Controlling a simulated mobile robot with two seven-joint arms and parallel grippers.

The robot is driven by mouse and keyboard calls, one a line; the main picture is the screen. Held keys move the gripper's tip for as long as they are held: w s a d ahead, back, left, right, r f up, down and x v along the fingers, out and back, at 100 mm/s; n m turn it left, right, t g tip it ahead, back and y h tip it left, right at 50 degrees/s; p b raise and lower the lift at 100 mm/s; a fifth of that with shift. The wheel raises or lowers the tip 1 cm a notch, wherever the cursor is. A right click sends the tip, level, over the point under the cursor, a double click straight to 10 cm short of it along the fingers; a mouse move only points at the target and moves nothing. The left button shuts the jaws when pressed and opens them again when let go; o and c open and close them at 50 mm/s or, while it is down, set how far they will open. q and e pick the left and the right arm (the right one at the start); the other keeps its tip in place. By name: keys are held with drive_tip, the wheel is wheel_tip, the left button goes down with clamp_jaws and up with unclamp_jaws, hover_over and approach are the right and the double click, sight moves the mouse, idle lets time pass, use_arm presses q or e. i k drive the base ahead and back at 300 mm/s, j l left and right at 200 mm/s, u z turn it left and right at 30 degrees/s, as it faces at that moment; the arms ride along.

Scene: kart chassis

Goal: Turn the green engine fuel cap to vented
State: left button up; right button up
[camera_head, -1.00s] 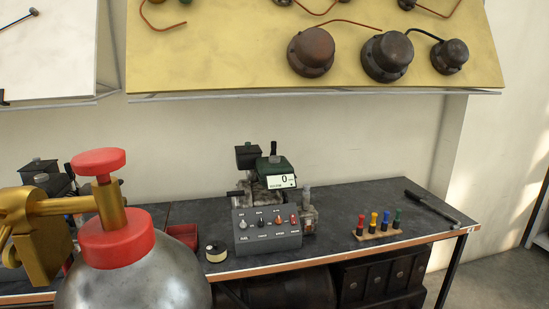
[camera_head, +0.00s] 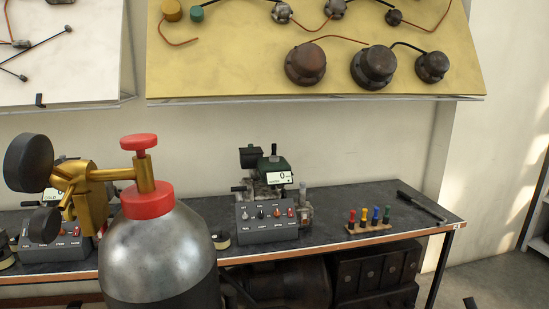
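A small engine with a dark green top (camera_head: 274,164) stands on the dark workbench, behind a grey control box. A white display reading 0 is on its front. A dark upright piece rises from its top and a dark block sits at its upper left. The fuel cap and its setting are too small to make out. Neither of my grippers can be made out in the view.
A large steel cylinder (camera_head: 158,250) with a red-and-brass valve stands in front, hiding part of the workbench (camera_head: 335,203). The grey control box (camera_head: 268,222) has several knobs. Several coloured drivers (camera_head: 370,217) stand in a wooden rack. A dark tool (camera_head: 421,206) lies at the right.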

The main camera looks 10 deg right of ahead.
sight(274, 159)
drive_tip(key=k+u, duration=0.2)
drive_tip(key=u, duration=0.85)
drive_tip(key=l+u, duration=0.35)
drive_tip(key=i+l+u, duration=0.1)
drive_tip(key=l+u, duration=0.2)
drive_tip(key=l, duration=1.75)
